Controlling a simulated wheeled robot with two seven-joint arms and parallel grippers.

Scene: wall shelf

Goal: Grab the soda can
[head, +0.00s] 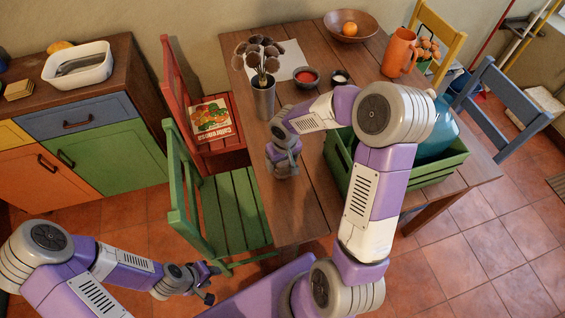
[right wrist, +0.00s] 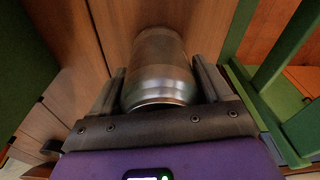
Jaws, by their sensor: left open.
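The soda can is a plain silver-grey cylinder (right wrist: 160,72) in the right wrist view, over the wooden table top. It sits between the two fingers of my right gripper (right wrist: 160,88), with little or no gap at either side. I cannot tell whether the fingers press on it. In the head view my right gripper (head: 284,165) points down over the table's near left part, and it largely hides the can. My left gripper (head: 210,283) is open and empty, low beside the green chair and away from the table.
On the wooden table (head: 300,215) stand a metal utensil holder (head: 263,98), small bowls (head: 306,77), an orange jug (head: 400,52) and a green crate (head: 430,178) holding a blue vase (head: 437,135). A green chair (head: 235,205) and a red chair (head: 225,150) stand along the left side.

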